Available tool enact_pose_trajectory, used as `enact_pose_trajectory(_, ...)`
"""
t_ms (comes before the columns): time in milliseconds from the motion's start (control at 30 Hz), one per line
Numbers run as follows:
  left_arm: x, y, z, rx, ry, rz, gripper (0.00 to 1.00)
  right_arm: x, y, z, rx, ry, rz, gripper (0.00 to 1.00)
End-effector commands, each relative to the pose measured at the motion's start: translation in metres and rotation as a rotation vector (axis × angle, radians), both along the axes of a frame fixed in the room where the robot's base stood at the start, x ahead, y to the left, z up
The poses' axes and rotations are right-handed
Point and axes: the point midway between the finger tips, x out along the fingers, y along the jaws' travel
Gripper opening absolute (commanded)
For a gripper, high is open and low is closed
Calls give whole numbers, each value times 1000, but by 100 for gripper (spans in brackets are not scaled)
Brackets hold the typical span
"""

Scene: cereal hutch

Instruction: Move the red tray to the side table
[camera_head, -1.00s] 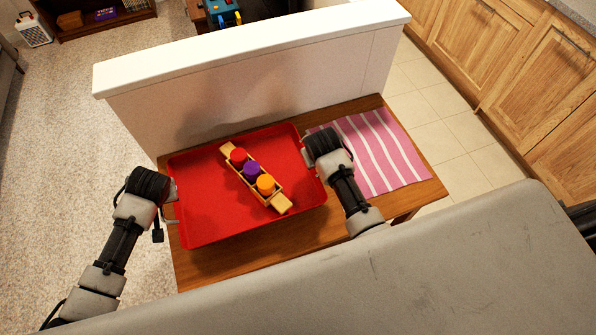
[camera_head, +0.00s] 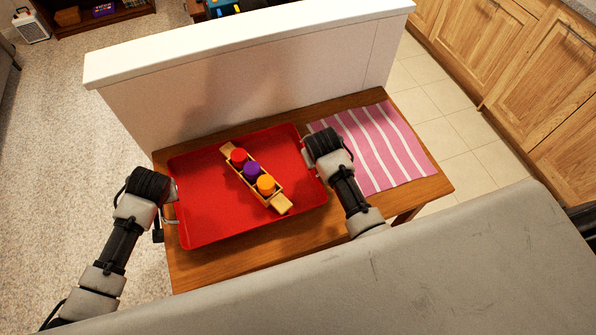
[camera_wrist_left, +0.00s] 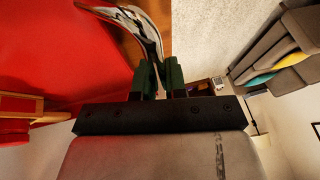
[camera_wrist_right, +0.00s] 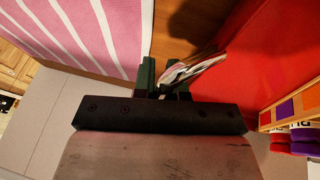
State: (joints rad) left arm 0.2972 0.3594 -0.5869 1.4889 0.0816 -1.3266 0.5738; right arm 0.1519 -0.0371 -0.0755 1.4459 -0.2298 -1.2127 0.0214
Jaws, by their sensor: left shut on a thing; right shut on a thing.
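The red tray (camera_head: 210,220) is a shallow rectangle with metal handles at its two ends. It is over the wooden table (camera_head: 225,270), left of the striped cloth; I cannot tell whether it touches the top. A wooden toy (camera_head: 283,204) with red, purple and orange round pieces lies in it. My left gripper (camera_head: 173,190) is shut on the left handle, which shows between the fingers in the left wrist view (camera_wrist_left: 158,78). My right gripper (camera_head: 308,156) is shut on the right handle, seen in the right wrist view (camera_wrist_right: 163,78).
A pink and white striped cloth (camera_head: 385,150) lies on the table's right part. A low white wall (camera_head: 250,95) stands right behind the table. Wooden cabinets (camera_head: 540,75) are at the right. Carpet (camera_head: 80,130) is open at the left.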

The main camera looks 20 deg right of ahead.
Motion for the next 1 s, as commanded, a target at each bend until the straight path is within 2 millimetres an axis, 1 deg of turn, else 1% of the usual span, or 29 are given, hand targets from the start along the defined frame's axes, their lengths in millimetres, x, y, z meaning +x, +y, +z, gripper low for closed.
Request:
enact_pose_trajectory(233,1,0,-15,1,-3,1,0,1,0,-14,-1,-3,0,0)
enact_pose_trajectory(267,0,0,-15,1,0,1,14,0,0,-15,-1,0,0,14)
enact_pose_trajectory(400,0,0,-13,1,0,0,35,0,0,-13,-1,0,0,35)
enact_pose_trajectory(433,0,0,-13,1,0,0,38,0,0,-13,0,0,0,38)
enact_pose_trajectory(767,0,-1,-10,-2,-1,-1,38,0,1,-10,2,0,1,38)
enact_pose_trajectory(867,0,-1,-4,-2,-1,-1,38,0,2,-5,3,-1,1,38)
enact_pose_trajectory(1000,0,-1,9,-2,-2,-1,38,0,2,9,3,-1,1,38)
